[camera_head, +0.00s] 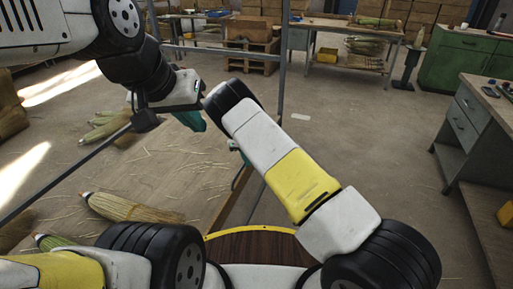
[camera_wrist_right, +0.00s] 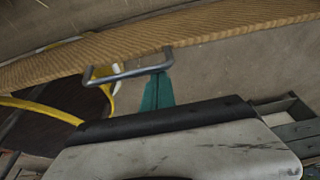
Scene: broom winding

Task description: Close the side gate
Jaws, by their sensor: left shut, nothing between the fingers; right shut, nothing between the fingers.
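The side gate seems to be the narrow wooden-edged panel (camera_head: 228,205) in front of me, seen nearly edge-on. A grey metal bar handle (camera_wrist_right: 127,70) is fixed at its wooden edge in the right wrist view. My right gripper (camera_head: 241,153) has teal fingers, mostly hidden behind its own arm in the head view. In the right wrist view its teal fingers (camera_wrist_right: 157,92) are close beside the handle; I cannot tell whether they touch it. Whether the gate is latched is not visible.
A thin metal post (camera_head: 283,75) rises behind my right arm. A grey drawer cabinet (camera_head: 466,125) stands at the right. The floor (camera_head: 365,140) between is open.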

